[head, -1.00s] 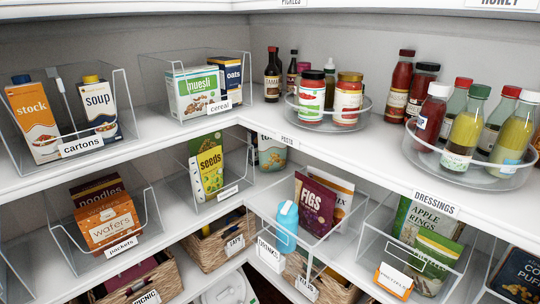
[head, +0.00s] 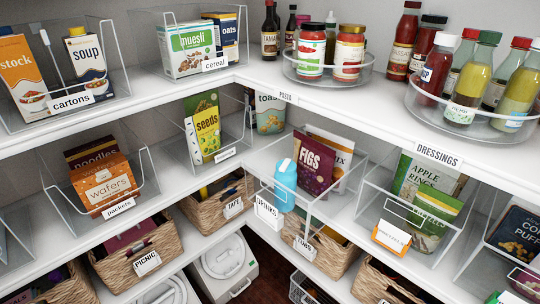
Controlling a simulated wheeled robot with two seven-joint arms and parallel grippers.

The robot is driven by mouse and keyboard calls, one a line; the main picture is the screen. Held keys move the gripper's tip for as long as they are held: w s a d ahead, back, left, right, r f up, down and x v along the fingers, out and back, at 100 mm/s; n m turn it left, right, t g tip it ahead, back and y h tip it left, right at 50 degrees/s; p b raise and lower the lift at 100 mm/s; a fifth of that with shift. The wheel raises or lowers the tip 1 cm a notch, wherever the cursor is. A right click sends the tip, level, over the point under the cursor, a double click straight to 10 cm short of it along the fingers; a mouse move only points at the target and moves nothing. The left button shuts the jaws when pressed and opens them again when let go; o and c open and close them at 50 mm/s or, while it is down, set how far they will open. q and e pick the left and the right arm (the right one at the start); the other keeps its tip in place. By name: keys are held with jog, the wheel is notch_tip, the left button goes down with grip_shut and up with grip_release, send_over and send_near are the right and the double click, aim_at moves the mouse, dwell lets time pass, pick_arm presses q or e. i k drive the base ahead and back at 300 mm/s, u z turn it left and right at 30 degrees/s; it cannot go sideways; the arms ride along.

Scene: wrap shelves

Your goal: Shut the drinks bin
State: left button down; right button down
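The drinks bin (head: 318,213) is a clear open-topped bin on the middle shelf, right of the corner, with a white DRINKS label (head: 268,213) on its front. Its front end juts out past the shelf edge, over the lower baskets. A blue bottle (head: 285,186) stands near its front. A purple figs bag (head: 313,167) and an orange and white mix bag (head: 333,147) stand behind the bottle. Neither of my grippers is in view.
A clear bin with apple rings (head: 425,180) stands to the right and a seeds bin (head: 207,128) to the left. Wicker baskets (head: 303,235) sit below. Bottles and jars stand on turntables (head: 326,83) on the shelf above.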

aim_at(322, 159)
jog(key=k, duration=0.5)
jog(key=u, duration=1)
jog(key=i, duration=0.85)
jog(key=z, duration=0.85)
